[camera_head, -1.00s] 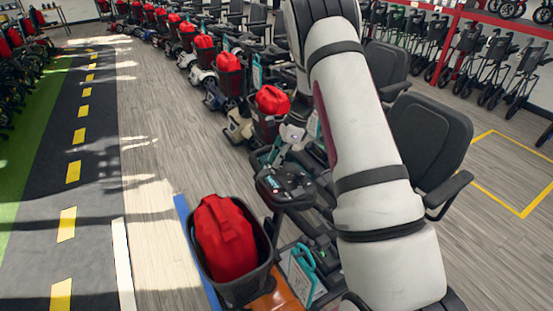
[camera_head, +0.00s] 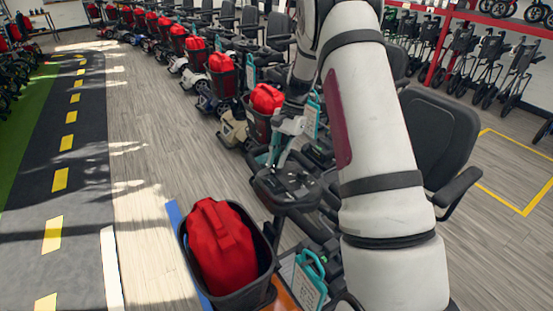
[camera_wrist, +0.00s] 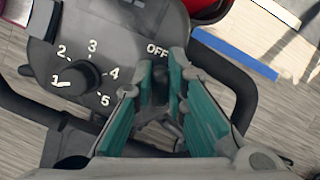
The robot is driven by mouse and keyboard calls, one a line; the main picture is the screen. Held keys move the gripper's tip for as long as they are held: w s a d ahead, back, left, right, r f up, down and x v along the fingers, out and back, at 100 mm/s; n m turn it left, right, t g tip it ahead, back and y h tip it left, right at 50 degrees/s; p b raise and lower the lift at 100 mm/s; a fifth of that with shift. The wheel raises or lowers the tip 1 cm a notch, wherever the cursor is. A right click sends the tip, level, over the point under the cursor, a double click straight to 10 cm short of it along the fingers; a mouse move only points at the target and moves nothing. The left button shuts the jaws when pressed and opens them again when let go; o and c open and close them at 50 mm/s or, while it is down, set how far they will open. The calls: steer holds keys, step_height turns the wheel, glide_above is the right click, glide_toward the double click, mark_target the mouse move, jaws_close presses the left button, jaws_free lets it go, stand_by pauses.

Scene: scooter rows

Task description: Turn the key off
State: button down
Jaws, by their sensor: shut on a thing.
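The scooter's dark control console (camera_head: 268,190) stands behind the front basket in the head view. In the wrist view, the console (camera_wrist: 105,30) shows a round dial knob (camera_wrist: 82,77) with numbers 1 to 5 and a white OFF label (camera_wrist: 157,49). My gripper (camera_wrist: 161,72) has its teal-padded fingers at the console just below the OFF label. It is shut on a small dark key (camera_wrist: 160,87), mostly hidden between the fingers. In the head view my gripper (camera_head: 278,152) reaches down onto the console. The key cannot be made out there.
A basket (camera_head: 262,283) with a red bag (camera_head: 220,245) is in front of the console. Handlebar arms (camera_wrist: 235,85) curve close beside my fingers. A black seat (camera_head: 437,140) stands right of my arm.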

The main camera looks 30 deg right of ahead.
steer(key=shift+n, duration=0.6)
steer(key=c, duration=1.6)
jaws_free()
steer(key=shift+r, duration=0.1)
steer(key=v, duration=1.2)
steer(key=shift+w, duration=0.15)
